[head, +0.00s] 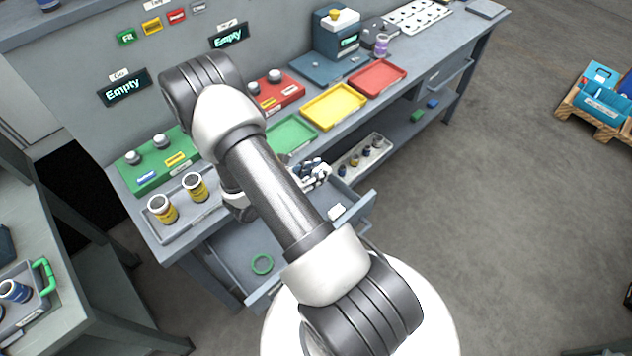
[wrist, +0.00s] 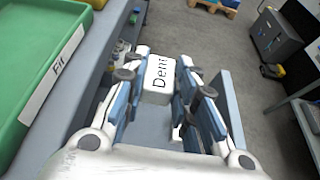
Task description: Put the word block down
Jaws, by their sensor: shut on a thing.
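The word block (wrist: 158,80) is white and reads "Dent". It sits between the two fingers of my gripper (wrist: 160,88) in the wrist view, and the gripper is shut on it. In the head view my gripper (head: 315,174) is above the front edge of the bench, over the open drawer side and in front of the green tray (head: 291,134). The held block is hard to make out there. The green tray, labelled "Fit", also shows at the left of the wrist view (wrist: 45,50).
A yellow tray (head: 335,106) and red tray (head: 378,77) stand along the bench. An open drawer (head: 235,245) holds a green ring (head: 262,264) and a small white piece (head: 337,212). A bin of small bottles (head: 361,157) is below the bench edge. Open floor lies right.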

